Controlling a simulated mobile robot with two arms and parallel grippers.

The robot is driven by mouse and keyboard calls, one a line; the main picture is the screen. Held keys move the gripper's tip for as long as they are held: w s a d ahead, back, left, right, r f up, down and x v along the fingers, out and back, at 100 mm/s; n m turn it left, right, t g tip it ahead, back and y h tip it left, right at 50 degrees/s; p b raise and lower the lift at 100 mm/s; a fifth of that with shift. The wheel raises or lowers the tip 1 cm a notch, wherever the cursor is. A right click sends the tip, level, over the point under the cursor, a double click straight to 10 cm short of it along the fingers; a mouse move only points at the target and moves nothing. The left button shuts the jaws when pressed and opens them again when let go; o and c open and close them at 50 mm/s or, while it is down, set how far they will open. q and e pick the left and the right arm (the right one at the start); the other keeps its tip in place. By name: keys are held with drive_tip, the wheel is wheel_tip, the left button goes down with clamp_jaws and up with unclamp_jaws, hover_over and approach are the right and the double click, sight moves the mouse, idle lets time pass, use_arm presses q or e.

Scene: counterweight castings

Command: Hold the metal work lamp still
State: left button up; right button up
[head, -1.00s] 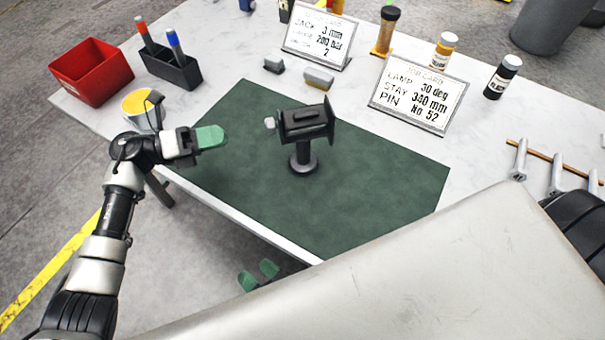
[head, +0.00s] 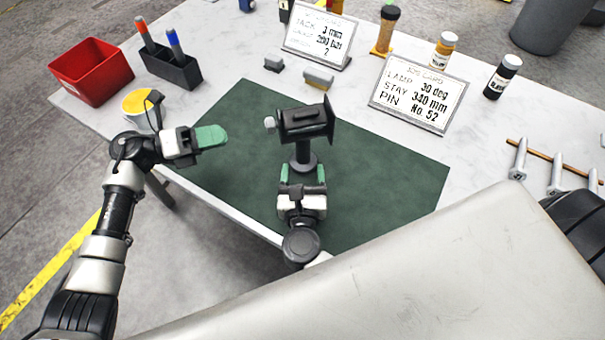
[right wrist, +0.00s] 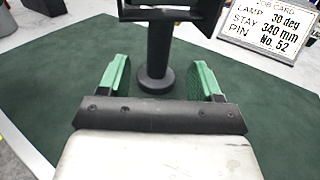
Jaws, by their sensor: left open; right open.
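The metal work lamp (head: 304,124) stands upright on the green mat (head: 385,180), a dark box-shaped head on a post with a round base. In the right wrist view its post (right wrist: 158,50) rises between and just beyond the green fingertips. My right gripper (head: 304,172) is open in front of the post, with a finger on either side and a gap to each; it also shows in the right wrist view (right wrist: 158,78). My left gripper (head: 212,138) is left of the lamp, over the mat's left edge, and holds nothing; its fingers overlap in this view.
Behind the mat stand two job cards (head: 418,95) and small bottles (head: 502,76). A red bin (head: 92,72), a pen holder (head: 171,70) and a yellow-topped cup (head: 138,104) are at the left. Metal pins (head: 519,160) lie at the right. The mat around the lamp is clear.

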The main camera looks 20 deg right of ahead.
sight(303, 136)
drive_tip(key=x, duration=1)
drive_tip(key=shift+w, duration=0.25)
